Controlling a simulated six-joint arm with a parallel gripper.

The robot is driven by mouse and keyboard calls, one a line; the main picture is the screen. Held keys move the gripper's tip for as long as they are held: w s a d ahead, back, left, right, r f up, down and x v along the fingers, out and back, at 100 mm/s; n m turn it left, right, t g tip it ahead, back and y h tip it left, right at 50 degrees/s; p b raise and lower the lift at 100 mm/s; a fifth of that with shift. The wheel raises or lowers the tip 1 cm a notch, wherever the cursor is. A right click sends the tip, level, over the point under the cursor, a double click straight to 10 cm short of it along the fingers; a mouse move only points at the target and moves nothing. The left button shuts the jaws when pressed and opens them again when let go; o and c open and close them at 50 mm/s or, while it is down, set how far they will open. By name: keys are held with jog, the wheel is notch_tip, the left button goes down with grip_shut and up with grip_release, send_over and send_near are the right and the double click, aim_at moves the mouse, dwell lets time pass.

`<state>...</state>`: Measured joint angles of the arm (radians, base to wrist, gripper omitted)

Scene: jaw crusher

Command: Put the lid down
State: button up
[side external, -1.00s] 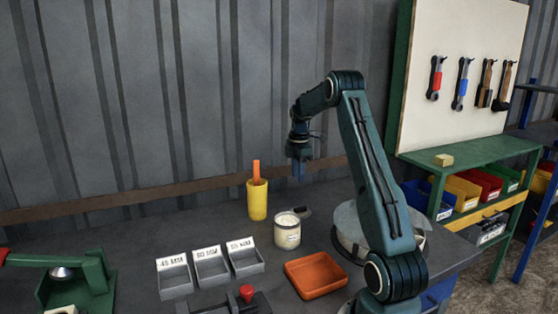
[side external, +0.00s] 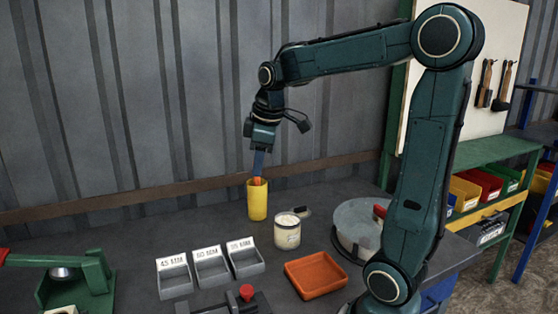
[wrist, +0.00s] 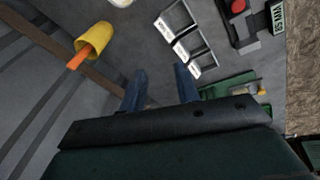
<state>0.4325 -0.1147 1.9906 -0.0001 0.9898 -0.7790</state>
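My gripper (side external: 259,163) is empty and points down in front of the wall, near the yellow cup (side external: 257,203) in the side view. In the wrist view its two blue fingers (wrist: 161,75) stand apart with nothing between them. The yellow cup (wrist: 96,40) and its orange stick (wrist: 78,57) lie off to the left there. A round grey drum (side external: 360,222) with a flat top and a red handle (side external: 380,211) stands beside my arm, partly hidden by it. A glass jar (side external: 287,236) has a pale top. I cannot tell which piece is the lid.
Three labelled grey trays (side external: 212,270) stand in front, with an orange tray (side external: 315,276) right of them. A small dark object (side external: 302,212) lies behind the jar. A green press-like device (side external: 78,280) is at the left. Shelves with bins (side external: 480,185) stand at the right.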

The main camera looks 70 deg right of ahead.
jog(key=s+a+f+m+t, duration=0.1)
jog(key=s+a+m, duration=0.1)
jog(key=s+a, duration=0.5)
jog(key=s+a+f+m+t+y, duration=0.1)
jog(key=s+a+m, duration=0.1)
jog(key=s+a, duration=0.5)
jog(key=shift+a+f+t, duration=0.25)
jog(key=shift+a+t, duration=0.05)
